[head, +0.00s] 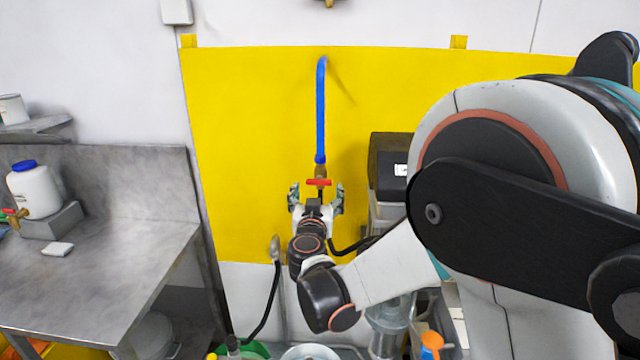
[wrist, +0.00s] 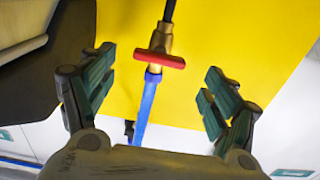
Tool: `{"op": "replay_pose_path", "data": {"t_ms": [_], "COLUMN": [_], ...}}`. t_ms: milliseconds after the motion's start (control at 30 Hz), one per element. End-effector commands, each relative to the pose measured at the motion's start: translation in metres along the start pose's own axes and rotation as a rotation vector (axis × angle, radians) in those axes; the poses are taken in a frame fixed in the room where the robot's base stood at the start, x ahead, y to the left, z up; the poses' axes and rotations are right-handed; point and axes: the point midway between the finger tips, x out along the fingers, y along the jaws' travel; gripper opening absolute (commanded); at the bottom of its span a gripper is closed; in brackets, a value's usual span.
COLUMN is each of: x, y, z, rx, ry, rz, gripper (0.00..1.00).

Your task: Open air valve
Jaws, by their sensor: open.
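The air valve has a red handle (head: 319,182) and a brass body (head: 320,171). It sits in a hose line in front of the yellow wall panel, with a blue hose (head: 321,110) above it in the head view. The red handle (wrist: 160,58) lies crosswise to the hose line. My gripper (head: 316,197) is open and empty, just below the handle in the head view. In the wrist view, my open gripper (wrist: 160,80) has its fingers on either side of the valve's line, apart from the handle. I cannot tell the exact depth gap.
A dark boxy unit (head: 388,160) stands close right of the valve. A black hose (head: 268,305) with a metal end hangs at lower left. A metal bench (head: 110,240) with a white jug (head: 35,190) is at left. Bottles and containers crowd the bottom.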

Motion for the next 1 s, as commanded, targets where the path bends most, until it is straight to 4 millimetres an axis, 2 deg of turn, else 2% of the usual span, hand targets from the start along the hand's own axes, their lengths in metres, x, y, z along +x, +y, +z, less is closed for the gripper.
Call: {"op": "replay_pose_path", "data": {"t_ms": [100,300,500,767,800,1000], "x": [0.024,0.053,0.066,0.067,0.067,0.067], "y": [0.001,0.001,0.000,0.000,0.000,0.000], "z": [0.000,0.000,0.000,0.000,0.000,0.000], "rx": [0.001,0.001,0.001,0.001,0.001,0.001], "ry": [0.000,0.000,0.000,-0.001,-0.001,-0.001], "rz": [0.001,0.001,0.000,0.000,0.000,0.000], "gripper": [0.80,0.80,0.80,0.80,0.78,0.36]}}
